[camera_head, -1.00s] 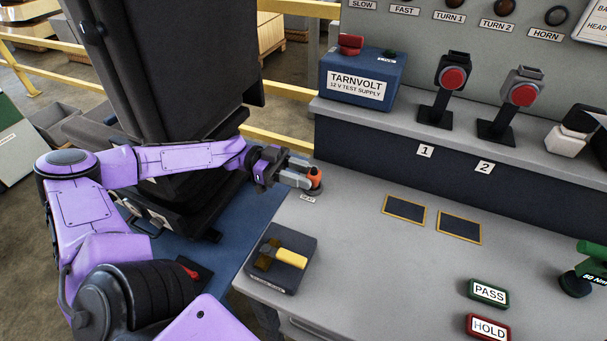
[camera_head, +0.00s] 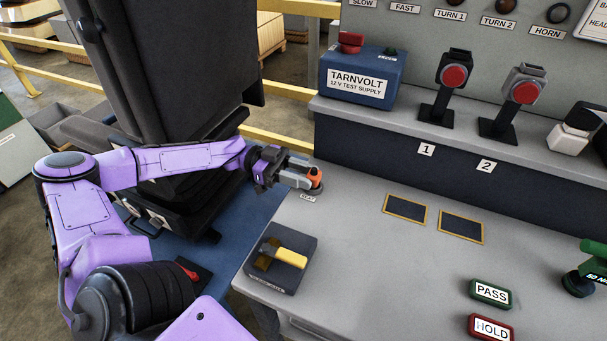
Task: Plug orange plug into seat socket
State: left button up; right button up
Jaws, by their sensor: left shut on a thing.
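The orange plug (camera_head: 315,176) is at the far left corner of the grey bench. My left gripper (camera_head: 308,178) is shut on it, its fingers reaching in from the left. The plug stands over a dark round base (camera_head: 315,191) beside a small label that seems to read SEAT (camera_head: 308,198). This base looks like the seat socket, mostly hidden by the fingers and plug. I cannot tell whether the plug is seated in it or just above it. My right gripper is not in view.
A dark box with a yellow handle (camera_head: 290,256) sits at the bench's near left edge. A blue test supply (camera_head: 362,75) and two red-button stands (camera_head: 454,78) are on the rear shelf. A black seat (camera_head: 165,70) stands left behind my arm. The bench middle is mostly clear.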

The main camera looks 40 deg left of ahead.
pick_arm(q)
jog(key=shift+f+b, duration=0.4)
jog(key=shift+b, duration=0.05)
jog(key=o, duration=1.1)
jog(key=shift+o, duration=0.2)
notch_tip(320, 180, up, 3)
jog(key=shift+r+p, duration=0.1)
jog(key=shift+p, duration=0.55)
jog(key=s+d+r+p, duration=0.1)
jog(key=s+d+r, duration=0.7)
jog(key=s+r, duration=0.2)
jog(key=shift+s, duration=0.8)
jog(key=shift+o, duration=0.3)
